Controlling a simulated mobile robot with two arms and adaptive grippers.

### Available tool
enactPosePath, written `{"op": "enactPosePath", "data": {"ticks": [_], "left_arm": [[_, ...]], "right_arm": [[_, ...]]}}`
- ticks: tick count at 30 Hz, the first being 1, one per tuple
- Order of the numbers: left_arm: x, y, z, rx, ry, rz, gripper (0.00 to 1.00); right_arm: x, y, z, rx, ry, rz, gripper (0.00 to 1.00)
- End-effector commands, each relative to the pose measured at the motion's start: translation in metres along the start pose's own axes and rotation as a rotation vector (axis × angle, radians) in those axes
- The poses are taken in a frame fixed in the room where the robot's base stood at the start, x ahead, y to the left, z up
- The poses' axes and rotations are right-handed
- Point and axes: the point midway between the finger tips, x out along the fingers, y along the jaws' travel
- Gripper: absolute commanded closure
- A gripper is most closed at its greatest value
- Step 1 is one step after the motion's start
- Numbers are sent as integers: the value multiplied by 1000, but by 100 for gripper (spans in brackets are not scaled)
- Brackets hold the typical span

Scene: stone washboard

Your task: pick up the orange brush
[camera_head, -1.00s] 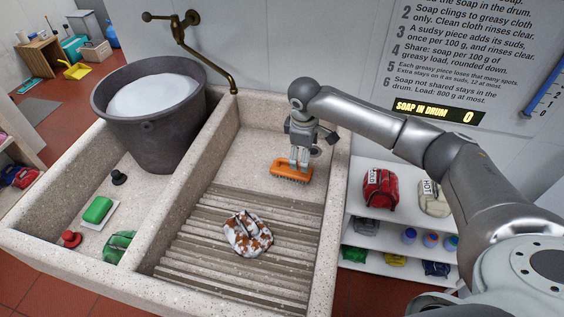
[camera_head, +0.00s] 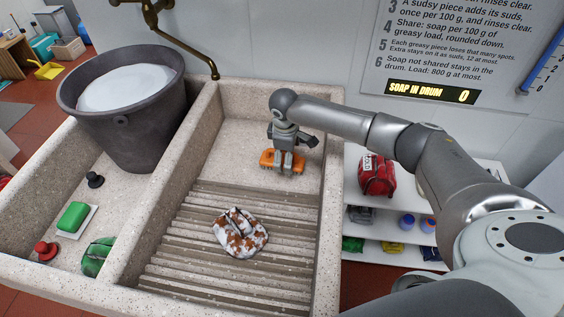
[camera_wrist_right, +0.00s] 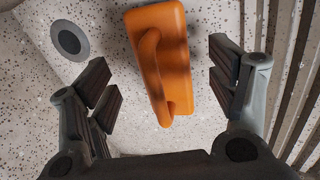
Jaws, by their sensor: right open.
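The orange brush (camera_head: 268,159) lies on the stone floor of the right-hand basin, just beyond the ridged washboard. My right gripper (camera_head: 285,168) is over it, pointing down, and hides part of it in the head view. In the right wrist view the brush (camera_wrist_right: 160,62) shows its back and its raised handle, between the two spread fingers. The right gripper (camera_wrist_right: 165,95) is open, with a gap on both sides of the brush. My left gripper is in neither current view.
A stained cloth (camera_head: 240,233) lies on the washboard ridges (camera_head: 190,245). A drain (camera_wrist_right: 70,40) is near the brush. Shelves (camera_head: 385,257) stand to the right.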

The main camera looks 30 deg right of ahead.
Motion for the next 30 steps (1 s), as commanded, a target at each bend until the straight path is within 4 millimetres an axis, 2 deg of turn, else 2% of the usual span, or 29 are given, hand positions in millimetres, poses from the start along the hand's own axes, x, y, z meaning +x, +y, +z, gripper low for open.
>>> {"op": "enactPosePath", "data": {"ticks": [6, 9, 18, 30], "left_arm": [[0, 0, 0, 0, -1, 0, 60], [1, 0, 0, 0, -1, 0, 60], [1, 0, 0, -1, -1, -1, 60], [1, -1, -1, -1, 1, -1, 60]], "right_arm": [[31, -3, -5, 0, -3, -1, 21], [40, -2, -5, 0, -2, 0, 21], [44, -2, -5, -1, 0, 0, 21], [44, -2, -4, 0, -1, 0, 73]]}}
